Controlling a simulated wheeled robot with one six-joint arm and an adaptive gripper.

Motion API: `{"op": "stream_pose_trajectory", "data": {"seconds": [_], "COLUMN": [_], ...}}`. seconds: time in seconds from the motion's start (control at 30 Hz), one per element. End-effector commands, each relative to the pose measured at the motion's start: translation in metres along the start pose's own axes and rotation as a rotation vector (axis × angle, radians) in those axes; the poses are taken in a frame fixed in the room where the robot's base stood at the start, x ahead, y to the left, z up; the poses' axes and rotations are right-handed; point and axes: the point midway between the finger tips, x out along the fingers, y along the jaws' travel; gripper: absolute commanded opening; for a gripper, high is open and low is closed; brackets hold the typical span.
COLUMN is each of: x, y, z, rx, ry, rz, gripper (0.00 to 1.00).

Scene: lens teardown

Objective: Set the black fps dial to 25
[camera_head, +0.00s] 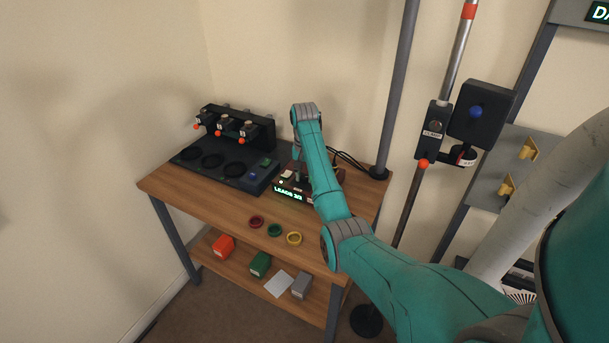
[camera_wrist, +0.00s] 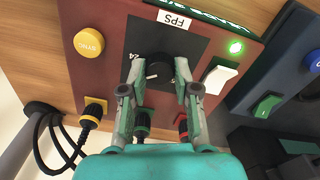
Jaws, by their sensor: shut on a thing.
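The black fps dial (camera_wrist: 159,68) sits on a dark plate on the brown-red box, beside the white FPS label (camera_wrist: 173,19). A "24" mark (camera_wrist: 134,57) shows left of the dial, turned in the picture; no other number is readable. A white line shows on the dial, but where it points is unclear. My gripper (camera_wrist: 155,76) has one finger on each side of the dial and is shut on it. In the head view the box (camera_head: 292,187) stands at the table's right, its display reading "LEADS 3/3"; my arm hides part of it.
Around the dial are a yellow SYNC button (camera_wrist: 88,42), a white switch (camera_wrist: 220,77), a lit green lamp (camera_wrist: 236,47) and yellow (camera_wrist: 95,110), green (camera_wrist: 142,122) and red (camera_wrist: 181,124) plugs. A dark station (camera_head: 215,168) stands left of the box. Coloured rings (camera_head: 275,230) lie in front.

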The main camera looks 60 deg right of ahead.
Motion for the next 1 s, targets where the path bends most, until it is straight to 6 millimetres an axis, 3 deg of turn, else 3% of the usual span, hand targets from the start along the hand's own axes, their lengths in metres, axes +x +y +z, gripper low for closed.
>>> {"op": "stream_pose_trajectory", "data": {"seconds": [0.4, 0.93, 0.97, 1.0], "x": [0.0013, 0.0015, 0.0015, 0.0014], "y": [-0.0004, -0.0004, -0.0004, -0.0004], "z": [0.0005, 0.0005, 0.0005, 0.0005], "rx": [-0.185, -0.207, -0.207, -0.207], "ry": [-0.001, -0.002, -0.002, -0.002], "rz": [0.001, 0.001, 0.001, 0.001], "gripper": [0.0, 0.0, 0.38, 0.48]}}
